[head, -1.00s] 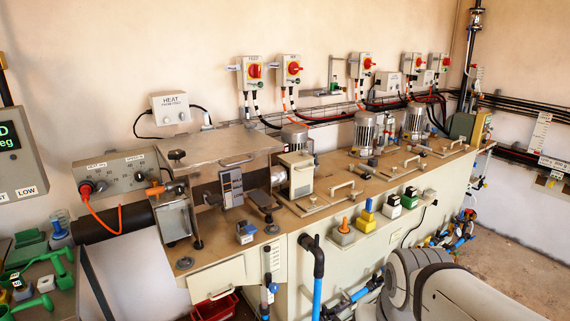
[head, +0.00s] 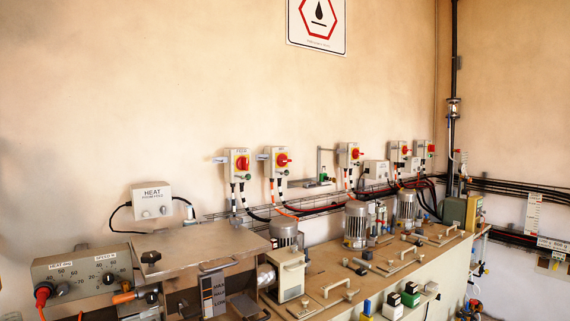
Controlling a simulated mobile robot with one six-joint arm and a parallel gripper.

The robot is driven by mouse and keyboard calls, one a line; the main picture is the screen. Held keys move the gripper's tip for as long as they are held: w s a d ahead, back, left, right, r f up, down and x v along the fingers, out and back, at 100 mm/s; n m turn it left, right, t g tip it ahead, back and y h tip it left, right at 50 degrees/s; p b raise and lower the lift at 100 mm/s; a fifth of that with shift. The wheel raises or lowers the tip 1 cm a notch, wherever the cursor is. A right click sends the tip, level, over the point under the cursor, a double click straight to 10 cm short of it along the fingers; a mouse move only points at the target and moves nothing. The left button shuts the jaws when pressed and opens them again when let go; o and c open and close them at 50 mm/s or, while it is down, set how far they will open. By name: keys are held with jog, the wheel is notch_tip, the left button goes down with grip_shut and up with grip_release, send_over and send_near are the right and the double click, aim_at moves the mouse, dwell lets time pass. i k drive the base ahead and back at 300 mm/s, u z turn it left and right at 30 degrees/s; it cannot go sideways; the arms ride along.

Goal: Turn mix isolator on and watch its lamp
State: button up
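Further right are a third isolator (head: 349,155) and a farther pair (head: 399,151). Their labels are too small to read, so I cannot tell which is the mix isolator. No lit lamp can be made out. My gripper is not in view.
A white heat box (head: 151,201) is on the wall at left, above a control panel with dials (head: 82,276). A long bench (head: 320,275) with motors (head: 356,224), lids and handles stands below the isolators. Cables and a wire tray run along the wall. The upper wall is clear except for a warning sign (head: 317,22).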

aim_at(285, 160)
jog(key=k, duration=0.7)
jog(key=u, duration=0.2)
jog(key=i, duration=0.75)
jog(key=z, duration=0.1)
jog(key=k, duration=1.3)
jog(key=z, duration=0.65)
jog(key=i, duration=2.3)
jog(key=u, duration=0.45)
